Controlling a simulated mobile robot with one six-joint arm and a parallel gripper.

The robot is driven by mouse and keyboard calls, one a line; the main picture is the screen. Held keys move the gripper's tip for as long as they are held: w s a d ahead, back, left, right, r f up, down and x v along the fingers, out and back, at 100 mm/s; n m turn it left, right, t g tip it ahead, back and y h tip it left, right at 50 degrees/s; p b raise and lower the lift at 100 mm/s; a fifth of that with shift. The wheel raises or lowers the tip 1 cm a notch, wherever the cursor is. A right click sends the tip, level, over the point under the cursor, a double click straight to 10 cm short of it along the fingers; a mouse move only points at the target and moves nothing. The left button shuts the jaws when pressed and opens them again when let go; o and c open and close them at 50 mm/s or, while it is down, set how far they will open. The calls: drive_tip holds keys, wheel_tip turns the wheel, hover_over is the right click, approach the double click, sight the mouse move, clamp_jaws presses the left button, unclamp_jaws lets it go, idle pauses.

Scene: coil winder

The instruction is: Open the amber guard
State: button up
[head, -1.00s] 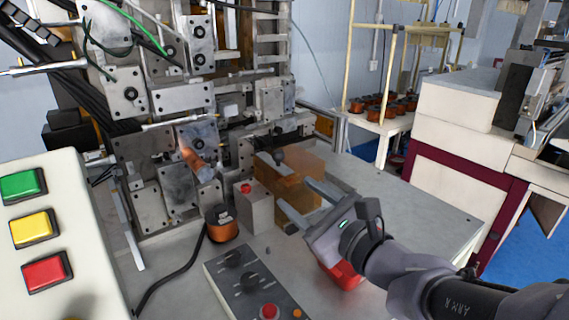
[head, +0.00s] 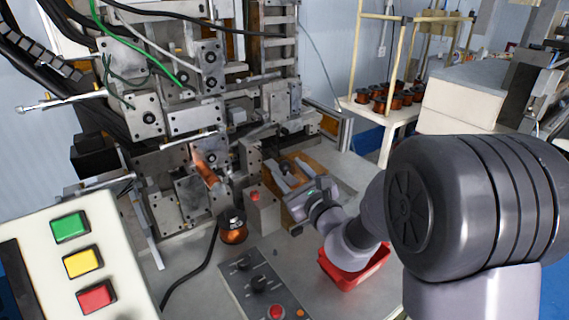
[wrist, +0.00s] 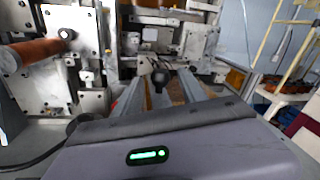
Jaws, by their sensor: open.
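The amber guard (head: 322,172) is a see-through orange box on the machine's table, right of the grey block with a red button. My gripper (head: 287,172) is over it and hides much of it in the head view. In the wrist view, a dark round knob (wrist: 160,77) stands between the two fingertips of my gripper (wrist: 160,86), with amber surface (wrist: 176,92) behind and below it. The jaws are open, with room on both sides of the knob. I cannot tell whether a finger touches the guard.
The metal winding machine (head: 185,120) stands close behind and left. A grey block with a red button (head: 262,210) and a copper coil (head: 233,230) are near my gripper. A red bin (head: 350,268) sits under my arm. A control panel (head: 262,288) lies in front.

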sight(287, 169)
drive_tip(key=shift+x, duration=1.55)
clamp_jaws()
